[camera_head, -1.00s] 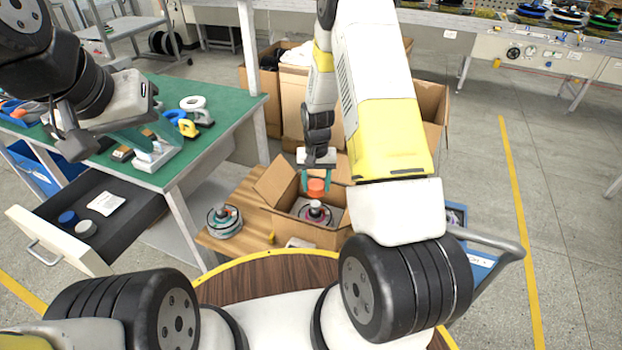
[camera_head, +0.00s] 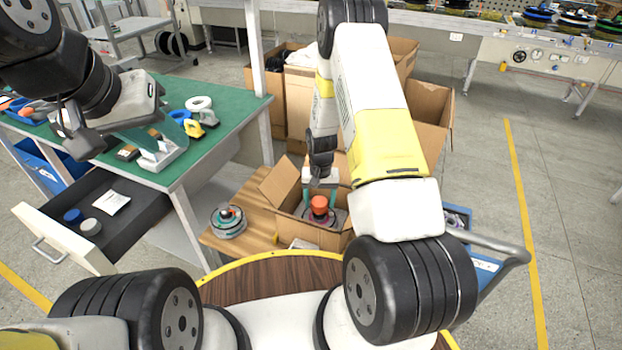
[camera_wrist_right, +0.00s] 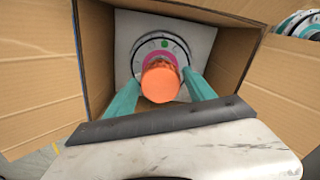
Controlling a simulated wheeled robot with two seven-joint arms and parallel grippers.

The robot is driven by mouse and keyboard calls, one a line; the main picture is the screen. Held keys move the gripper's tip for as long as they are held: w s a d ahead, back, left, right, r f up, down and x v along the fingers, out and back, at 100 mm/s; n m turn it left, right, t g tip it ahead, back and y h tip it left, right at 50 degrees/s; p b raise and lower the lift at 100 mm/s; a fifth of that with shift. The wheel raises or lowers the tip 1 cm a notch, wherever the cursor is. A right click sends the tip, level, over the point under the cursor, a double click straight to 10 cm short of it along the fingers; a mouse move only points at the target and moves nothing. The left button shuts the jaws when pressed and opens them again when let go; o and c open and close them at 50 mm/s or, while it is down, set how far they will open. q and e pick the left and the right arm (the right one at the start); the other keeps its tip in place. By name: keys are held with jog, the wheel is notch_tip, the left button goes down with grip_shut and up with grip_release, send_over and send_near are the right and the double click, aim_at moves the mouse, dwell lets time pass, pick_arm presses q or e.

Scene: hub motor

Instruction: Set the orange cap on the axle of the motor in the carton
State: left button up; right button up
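The orange cap (camera_head: 319,204) is between the teal fingers of my right gripper (camera_head: 320,190), which is shut on it inside the open carton (camera_head: 322,238). In the right wrist view the cap (camera_wrist_right: 160,82) is in front of the motor's (camera_wrist_right: 153,46) centre and hides the axle. The cap is low over or touching the motor; I cannot tell if it is seated. My left gripper (camera_head: 150,138) is over the green table at the left; its fingers overlap in view, so its opening is unclear.
A second motor (camera_head: 228,221) stands on the wooden surface left of the carton. The carton's walls and flaps (camera_wrist_right: 285,75) surround my right gripper closely. An open drawer (camera_head: 95,215) and the green table (camera_head: 235,100) are on the left.

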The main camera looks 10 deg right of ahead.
jog(key=shift+o, duration=0.4)
notch_tip(320, 180, up, 13)
notch_tip(320, 180, up, 9)
jog(key=t, duration=0.1)
send_over(319, 202)
jog(key=s, duration=0.1)
jog(key=s+r+n+t+y, duration=0.1)
jog(key=s+r, duration=0.2)
jog(key=r, duration=0.3)
jog(key=s+r+t, duration=0.1)
jog(key=s+r, duration=0.3)
jog(key=r, duration=0.2)
jog(key=s+a+r+n+t, duration=0.1)
jog(key=s+r, duration=0.4)
jog(key=s, duration=0.3)
jog(key=s+a+r+t+y, duration=0.1)
jog(key=s+r+t, duration=0.1)
jog(key=s+r, duration=0.3)
jog(key=s, duration=0.3)
jog(key=shift+r+n, duration=0.4)
